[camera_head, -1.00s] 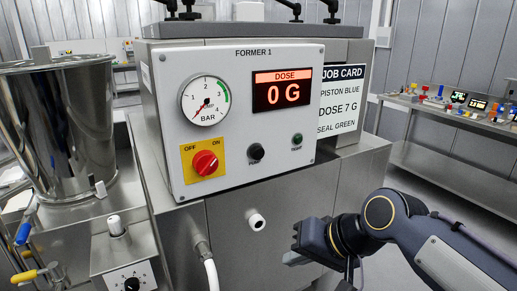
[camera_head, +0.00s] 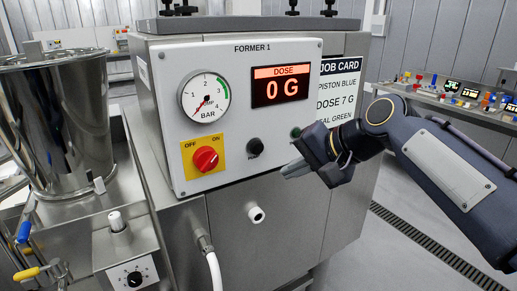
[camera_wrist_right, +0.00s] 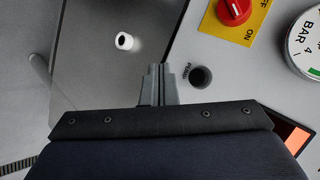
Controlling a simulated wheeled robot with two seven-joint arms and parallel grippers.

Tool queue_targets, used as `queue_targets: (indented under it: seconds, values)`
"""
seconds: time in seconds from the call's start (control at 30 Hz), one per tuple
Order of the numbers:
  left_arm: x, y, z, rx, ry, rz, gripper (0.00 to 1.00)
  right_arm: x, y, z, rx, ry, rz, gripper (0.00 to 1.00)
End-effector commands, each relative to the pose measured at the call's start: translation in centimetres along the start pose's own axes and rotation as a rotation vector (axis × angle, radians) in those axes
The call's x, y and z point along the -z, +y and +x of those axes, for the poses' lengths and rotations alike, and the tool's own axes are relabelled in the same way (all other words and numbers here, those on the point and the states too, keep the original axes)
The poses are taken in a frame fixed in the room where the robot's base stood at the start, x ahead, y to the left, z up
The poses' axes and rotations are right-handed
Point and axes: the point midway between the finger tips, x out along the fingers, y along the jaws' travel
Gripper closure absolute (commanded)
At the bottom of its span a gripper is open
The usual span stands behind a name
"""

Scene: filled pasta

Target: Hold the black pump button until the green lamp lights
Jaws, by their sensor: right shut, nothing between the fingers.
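The black pump button (camera_head: 254,145) sits on the grey panel below the dose display, and it also shows in the right wrist view (camera_wrist_right: 200,77). The green lamp (camera_head: 295,132) to its right looks dark and is close beside my gripper in the picture. My right gripper (camera_head: 285,171) is shut and empty, in front of the panel, below and right of the button. In the wrist view its closed fingertips (camera_wrist_right: 158,68) are left of the button, apart from it. My left gripper is out of view.
The dose display (camera_head: 280,86) reads 0 G. The pressure gauge (camera_head: 204,97) needle points low left. A red rotary switch (camera_head: 205,159) is left of the button. A white nozzle (camera_head: 256,214) sticks out below. The job card (camera_head: 341,75) is partly covered by my arm.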

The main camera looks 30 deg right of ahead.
Motion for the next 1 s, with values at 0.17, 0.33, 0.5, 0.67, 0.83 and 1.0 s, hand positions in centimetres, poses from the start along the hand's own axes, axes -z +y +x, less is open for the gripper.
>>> queue_targets:
  seconds: [0.17,0.33,0.5,0.67,0.83,1.0]
  values:
    - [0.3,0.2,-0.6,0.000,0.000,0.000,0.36,1.1,-1.1,1.4,-0.003,-0.003,0.002,1.00]
    - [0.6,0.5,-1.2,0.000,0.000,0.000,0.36,2.3,-2.4,3.1,-0.003,-0.004,0.002,1.00]
    - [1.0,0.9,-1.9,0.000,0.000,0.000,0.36,3.4,-3.5,4.5,-0.002,-0.004,0.000,1.00]
    - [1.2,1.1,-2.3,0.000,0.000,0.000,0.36,4.0,-4.0,5.4,-0.002,-0.002,0.000,1.00]
    - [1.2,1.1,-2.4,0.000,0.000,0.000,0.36,4.2,-4.2,5.8,0.000,-0.001,0.000,1.00]
    - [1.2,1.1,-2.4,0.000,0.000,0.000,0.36,4.2,-4.2,5.8,0.000,0.000,0.000,1.00]
